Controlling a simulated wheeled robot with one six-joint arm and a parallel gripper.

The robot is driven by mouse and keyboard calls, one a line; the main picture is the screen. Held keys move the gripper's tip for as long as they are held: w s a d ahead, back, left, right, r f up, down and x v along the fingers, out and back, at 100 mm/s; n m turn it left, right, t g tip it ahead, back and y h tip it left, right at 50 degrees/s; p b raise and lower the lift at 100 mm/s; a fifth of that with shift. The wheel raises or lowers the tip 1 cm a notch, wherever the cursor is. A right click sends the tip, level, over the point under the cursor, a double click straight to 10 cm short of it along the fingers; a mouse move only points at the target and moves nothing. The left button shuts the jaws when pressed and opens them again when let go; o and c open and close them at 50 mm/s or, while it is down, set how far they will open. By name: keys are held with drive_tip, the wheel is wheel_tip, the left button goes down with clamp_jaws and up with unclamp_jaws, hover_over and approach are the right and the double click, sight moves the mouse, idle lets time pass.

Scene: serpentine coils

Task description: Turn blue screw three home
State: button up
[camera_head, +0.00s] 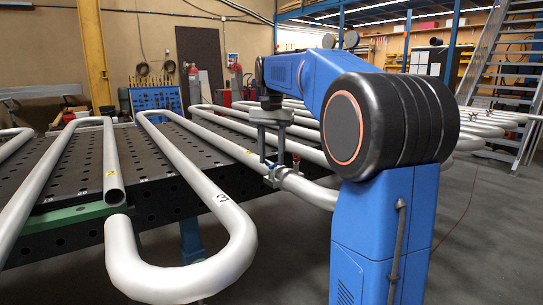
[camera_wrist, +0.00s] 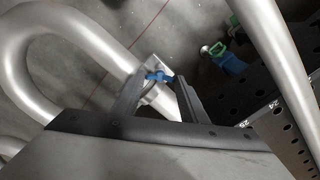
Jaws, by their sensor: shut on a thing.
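The blue screw (camera_wrist: 158,76) sits on a grey metal clamp (camera_wrist: 160,94) on a pale bent pipe (camera_wrist: 95,50) in the wrist view. My gripper (camera_wrist: 160,78) has its two dark fingers on either side of the blue screw, shut on it. In the head view my gripper (camera_head: 272,158) reaches down to the clamp (camera_head: 273,177) on a pipe beyond my blue arm. The screw is too small there to make out. How far it is turned in cannot be told.
Several long serpentine pipes (camera_head: 183,160) lie across a black perforated table (camera_head: 150,175). A near pipe bend (camera_head: 215,275) sticks out past the table's edge. In the wrist view a straight pipe (camera_wrist: 285,75) runs along the right by the table (camera_wrist: 245,98). Open grey floor lies right.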

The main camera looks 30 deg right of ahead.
drive_tip(key=m, duration=0.5)
drive_tip(key=shift+r, duration=0.1)
drive_tip(key=shift+c, duration=0.2)
drive_tip(key=shift+m, duration=0.4)
drive_tip(key=o, duration=1.1)
drive_tip(key=shift+r, duration=0.1)
wheel_tip(320, 180, up, 17)
drive_tip(key=shift+r, duration=0.1)
